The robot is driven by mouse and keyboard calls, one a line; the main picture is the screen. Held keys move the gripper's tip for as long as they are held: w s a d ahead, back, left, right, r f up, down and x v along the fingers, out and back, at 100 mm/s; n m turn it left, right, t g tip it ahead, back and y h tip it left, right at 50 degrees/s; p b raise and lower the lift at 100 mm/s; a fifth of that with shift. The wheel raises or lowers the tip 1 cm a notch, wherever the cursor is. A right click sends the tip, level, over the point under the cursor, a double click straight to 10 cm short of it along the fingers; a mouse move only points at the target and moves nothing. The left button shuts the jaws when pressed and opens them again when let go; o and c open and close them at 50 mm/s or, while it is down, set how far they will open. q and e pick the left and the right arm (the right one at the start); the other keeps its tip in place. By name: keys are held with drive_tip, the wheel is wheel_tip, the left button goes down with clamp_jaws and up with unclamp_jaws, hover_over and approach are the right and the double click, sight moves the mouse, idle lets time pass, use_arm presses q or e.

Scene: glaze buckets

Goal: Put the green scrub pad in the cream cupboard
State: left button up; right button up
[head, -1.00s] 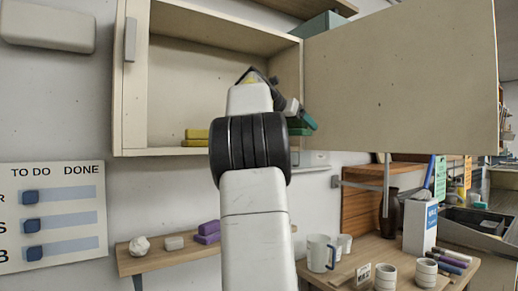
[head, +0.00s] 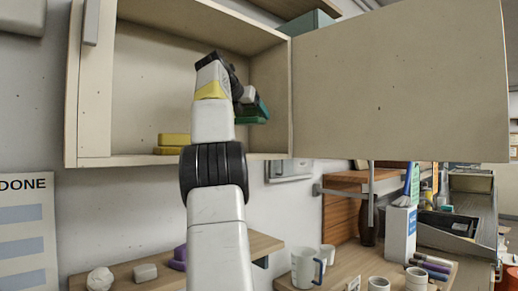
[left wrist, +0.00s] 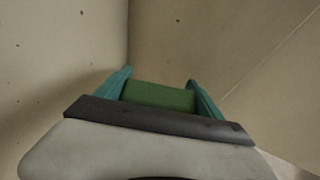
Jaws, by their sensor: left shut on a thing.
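The cream cupboard (head: 185,161) hangs on the wall with its door (head: 395,85) swung open to the right. My left gripper (head: 255,110) reaches into its right part. It is shut on the green scrub pad (head: 243,120), partly hidden by my wrist in the head view. In the left wrist view the green pad (left wrist: 158,96) sits between the two teal fingers of my left gripper (left wrist: 160,92), in front of a corner of pale panels. The pad appears above the cupboard floor; contact below is hidden. My right gripper is not in view.
Yellow pads (head: 173,141) lie on the cupboard floor, left of my arm. A shelf below holds a purple block (head: 179,258) and white lumps (head: 100,279). Mugs (head: 306,267) and a white box (head: 401,233) stand on the table at lower right.

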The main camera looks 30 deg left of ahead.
use_arm(q)
drive_tip(key=shift+f, duration=4.7)
drive_tip(key=shift+f, duration=0.15)
drive_tip(key=o, duration=1.4)
drive_tip(key=shift+s+d+r, duration=0.1)
drive_tip(key=shift+s+r, duration=0.2)
drive_tip(key=shift+s, duration=0.1)
drive_tip(key=v, duration=1.1)
drive_tip(key=shift+s+d+r, duration=0.1)
